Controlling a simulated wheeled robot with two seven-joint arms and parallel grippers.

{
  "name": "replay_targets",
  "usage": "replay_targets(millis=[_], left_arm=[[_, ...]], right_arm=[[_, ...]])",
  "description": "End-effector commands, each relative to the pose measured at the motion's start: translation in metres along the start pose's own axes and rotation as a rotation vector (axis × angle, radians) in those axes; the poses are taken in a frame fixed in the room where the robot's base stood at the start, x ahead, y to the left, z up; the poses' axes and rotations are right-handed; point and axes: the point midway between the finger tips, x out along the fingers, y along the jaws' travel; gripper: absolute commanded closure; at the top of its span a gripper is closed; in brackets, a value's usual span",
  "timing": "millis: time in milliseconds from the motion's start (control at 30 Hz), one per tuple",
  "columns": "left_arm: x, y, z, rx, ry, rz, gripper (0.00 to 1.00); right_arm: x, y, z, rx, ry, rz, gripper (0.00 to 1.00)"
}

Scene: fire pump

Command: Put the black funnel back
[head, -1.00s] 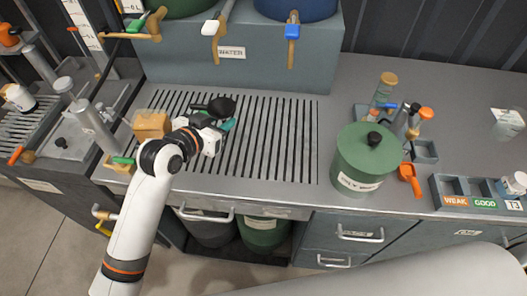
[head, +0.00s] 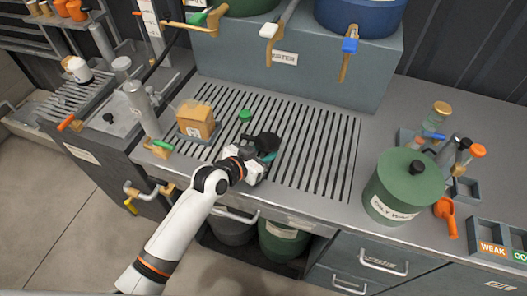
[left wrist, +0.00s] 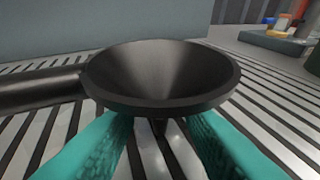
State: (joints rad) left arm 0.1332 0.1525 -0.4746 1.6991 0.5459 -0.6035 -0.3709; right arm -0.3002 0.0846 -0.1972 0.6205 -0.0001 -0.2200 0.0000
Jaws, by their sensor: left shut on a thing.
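The black funnel (left wrist: 162,72) fills the middle of the left wrist view, its wide mouth facing up and its spout pointing down between my teal fingertips. In the head view the black funnel (head: 266,141) is a small dark shape over the slotted grate. My left gripper (head: 262,158) is shut on the funnel below its cone. The grate shows beneath it; how far the spout is above the grate I cannot tell. My right gripper is not in view.
A green oily-waste can (head: 402,187) stands to the right. Taps (head: 349,52) overhang the back. The grate's right part is clear.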

Motion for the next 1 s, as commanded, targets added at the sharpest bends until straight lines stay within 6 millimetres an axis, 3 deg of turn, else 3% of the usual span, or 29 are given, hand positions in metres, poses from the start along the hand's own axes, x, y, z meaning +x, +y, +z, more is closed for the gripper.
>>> replay_targets(millis=[200,233,333,733,1000], left_arm=[[0.002,0.000,-0.004,0.001,0.000,0.000,0.87],[0.001,0.000,-0.003,0.001,0.000,0.000,0.60],[0.001,0.000,-0.002,0.000,0.000,0.000,0.44],[-0.005,0.000,0.000,0.001,0.000,0.001,0.43],[-0.055,0.000,-0.001,0.003,0.002,0.001,0.43]], right_arm=[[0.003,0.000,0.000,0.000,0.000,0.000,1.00],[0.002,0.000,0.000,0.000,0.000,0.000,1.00],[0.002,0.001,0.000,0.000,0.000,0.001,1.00],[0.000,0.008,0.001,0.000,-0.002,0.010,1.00],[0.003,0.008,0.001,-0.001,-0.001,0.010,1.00]])
